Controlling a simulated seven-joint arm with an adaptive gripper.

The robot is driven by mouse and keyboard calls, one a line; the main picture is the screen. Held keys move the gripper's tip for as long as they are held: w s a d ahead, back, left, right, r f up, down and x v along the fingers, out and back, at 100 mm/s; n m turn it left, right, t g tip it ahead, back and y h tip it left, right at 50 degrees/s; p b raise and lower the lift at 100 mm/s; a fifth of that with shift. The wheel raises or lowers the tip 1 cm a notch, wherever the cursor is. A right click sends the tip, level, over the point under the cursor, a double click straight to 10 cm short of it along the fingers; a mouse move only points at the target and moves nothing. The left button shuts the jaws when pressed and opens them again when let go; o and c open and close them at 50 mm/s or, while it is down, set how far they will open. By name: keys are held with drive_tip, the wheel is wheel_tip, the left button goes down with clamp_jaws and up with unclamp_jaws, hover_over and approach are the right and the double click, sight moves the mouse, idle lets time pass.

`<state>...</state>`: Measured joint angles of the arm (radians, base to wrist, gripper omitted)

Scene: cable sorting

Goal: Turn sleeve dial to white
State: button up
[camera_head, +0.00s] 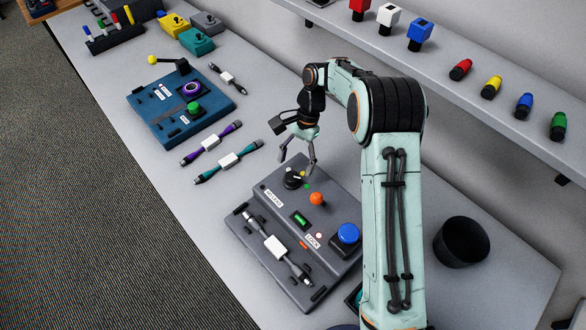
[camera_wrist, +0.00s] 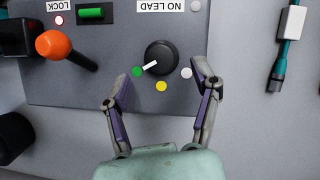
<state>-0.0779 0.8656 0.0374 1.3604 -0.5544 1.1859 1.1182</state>
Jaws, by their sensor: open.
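The sleeve dial is a round black knob (camera_wrist: 162,57) on a grey panel (camera_wrist: 75,92); its white pointer line aims at the green dot (camera_wrist: 137,72). A yellow dot (camera_wrist: 161,86) and a white dot (camera_wrist: 186,73) lie around the knob's near side, the white one to the right in the wrist view. In the head view the dial (camera_head: 292,180) is at the panel's far corner. My gripper (camera_head: 297,167) is open and empty above the dial. In the wrist view its fingers (camera_wrist: 161,76) spread either side of the dial area, apart from the knob.
On the same panel are an orange ball knob (camera_head: 316,198), a green-lit window (camera_head: 300,219), a blue button (camera_head: 348,233) and a cable with a white block (camera_head: 275,246). A black bin (camera_head: 461,243) stands right. More cables lie beside the blue station (camera_head: 180,104).

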sight(292, 176)
drive_tip(key=shift+x, duration=1.6)
clamp_jaws()
drive_tip(key=shift+n, duration=0.4)
drive_tip(key=n+h, duration=0.1)
drive_tip(key=n, duration=0.1)
drive_tip(key=n+h, duration=0.1)
drive_tip(key=n, duration=0.2)
drive_tip(key=shift+a+n+g, duration=0.15)
drive_tip(key=shift+n+g, duration=0.15)
drive_tip(key=n+h, duration=0.2)
drive_tip(key=n, duration=0.3)
drive_tip(key=shift+a, duration=0.1)
drive_tip(key=n+t+h, duration=0.1)
drive_tip(key=n, duration=0.2)
drive_tip(key=n+t+h, duration=0.1)
drive_tip(key=n, duration=0.2)
drive_tip(key=shift+s+n, duration=0.1)
drive_tip(key=shift+n, duration=0.3)
drive_tip(key=n+t, duration=0.1)
drive_tip(key=n, duration=0.1)
drive_tip(key=n+t, duration=0.1)
drive_tip(key=n, duration=0.2)
drive_tip(key=shift+n+t+h, duration=0.3)
drive_tip(key=shift+h, duration=0.1)
